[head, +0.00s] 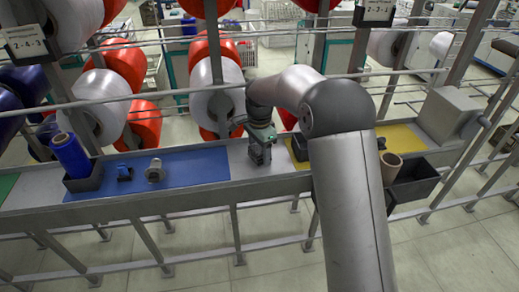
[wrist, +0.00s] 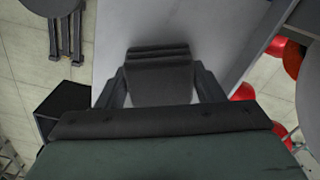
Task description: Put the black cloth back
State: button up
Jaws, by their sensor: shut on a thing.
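My gripper (head: 260,153) is low over the bare grey strip of the bench between the blue and yellow mats. In the wrist view, my gripper (wrist: 160,90) has its fingers on both sides of a dark folded piece, the black cloth (wrist: 158,58), and is shut on it. Plain grey surface shows around the cloth. I cannot tell whether the cloth touches the bench. In the head view, the cloth cannot be told apart from the dark gripper.
The blue mat (head: 195,166) carries a small dark blue part (head: 124,173) and a metal cylinder (head: 155,171). A black bin (head: 84,181) holds a blue bobbin (head: 70,154). A dark object (head: 299,148) lies by the yellow mat (head: 400,136). A brown bobbin (head: 390,167) stands by another bin (head: 416,180).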

jog(key=shift+f, duration=0.25)
jog(key=o, duration=0.9)
jog(key=shift+r, duration=0.1)
jog(key=shift+o, duration=0.2)
